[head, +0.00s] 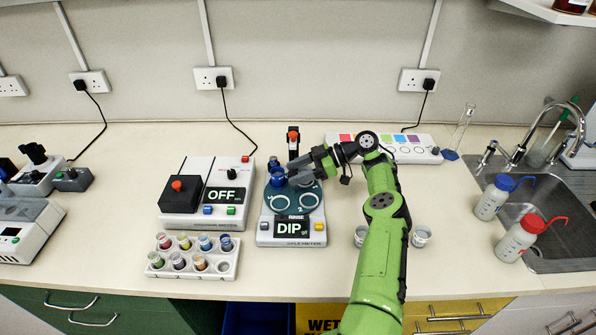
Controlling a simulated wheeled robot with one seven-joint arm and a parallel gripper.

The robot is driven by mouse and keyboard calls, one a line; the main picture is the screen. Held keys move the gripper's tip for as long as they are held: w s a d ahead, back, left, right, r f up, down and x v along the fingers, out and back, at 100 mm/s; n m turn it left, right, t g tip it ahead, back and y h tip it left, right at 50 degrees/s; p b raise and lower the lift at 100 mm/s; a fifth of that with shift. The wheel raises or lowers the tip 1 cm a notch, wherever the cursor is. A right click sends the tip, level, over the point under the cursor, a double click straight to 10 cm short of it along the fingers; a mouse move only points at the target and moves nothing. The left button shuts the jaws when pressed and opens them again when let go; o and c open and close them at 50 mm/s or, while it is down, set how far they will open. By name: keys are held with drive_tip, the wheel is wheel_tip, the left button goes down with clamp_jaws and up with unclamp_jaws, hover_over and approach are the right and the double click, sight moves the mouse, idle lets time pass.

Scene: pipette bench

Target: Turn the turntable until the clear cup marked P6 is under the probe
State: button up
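The turntable is a teal disc (293,188) on a white pH meter base (263,240) whose display reads DIP. A dark blue cup or cap (277,177) stands at its back left. No P6 mark is readable. A black post with an orange top (293,138) stands behind the disc, seemingly the probe's holder. My gripper (295,177) reaches in from the right, low over the disc beside the blue item. Its fingers are too small and overlapped to read, and contact is unclear.
A white device reading OFF (207,222) stands close left of the meter. A rack of coloured vials (158,268) sits in front of it. Two small cups (421,237) flank my arm. Wash bottles (491,198) and a sink are at right. A colour strip (400,158) lies behind.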

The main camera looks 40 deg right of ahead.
drive_tip(key=v, duration=0.7)
drive_tip(key=shift+s+d, duration=0.15)
drive_tip(key=shift+d, duration=0.05)
drive_tip(key=shift+r, duration=0.1)
drive_tip(key=shift+c, duration=0.3)
